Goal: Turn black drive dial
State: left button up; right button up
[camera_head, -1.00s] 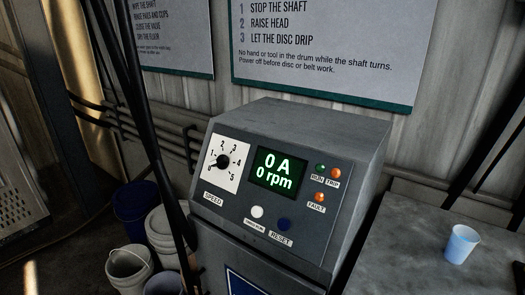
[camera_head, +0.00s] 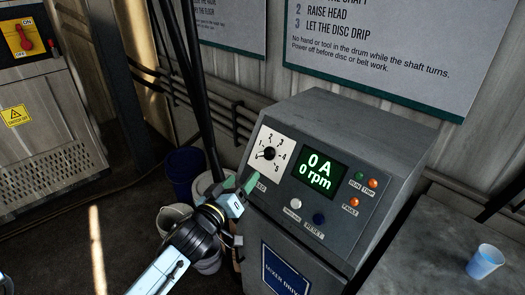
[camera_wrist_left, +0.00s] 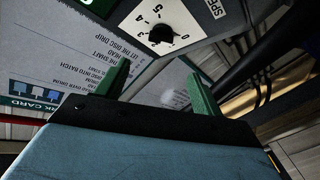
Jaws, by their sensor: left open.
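The black drive dial (camera_head: 270,153) sits on a white numbered plate (camera_head: 258,140) at the left of the grey drive cabinet's sloping panel. The display (camera_head: 320,174) reads 0 A and 0 rpm. My left gripper (camera_head: 250,184) is just below and left of the dial, apart from it, and covers part of the SPEED label. In the left wrist view the dial (camera_wrist_left: 162,35) shows beyond and above the two spread green fingers (camera_wrist_left: 160,88), with nothing between them. My right gripper is not seen.
White and blue buttons (camera_head: 319,219) sit low on the panel, with lamps (camera_head: 373,183) at its right. Buckets (camera_head: 175,218) stand left of the cabinet. A blue cup (camera_head: 485,261) stands on the bench at right. A red switch (camera_head: 25,38) is at far left.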

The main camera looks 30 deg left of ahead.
aim_at(264, 153)
pick_arm(q)
jog(key=w, duration=1.3)
jog(key=shift+w, duration=0.1)
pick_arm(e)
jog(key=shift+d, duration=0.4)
pick_arm(q)
jog(key=c, duration=1)
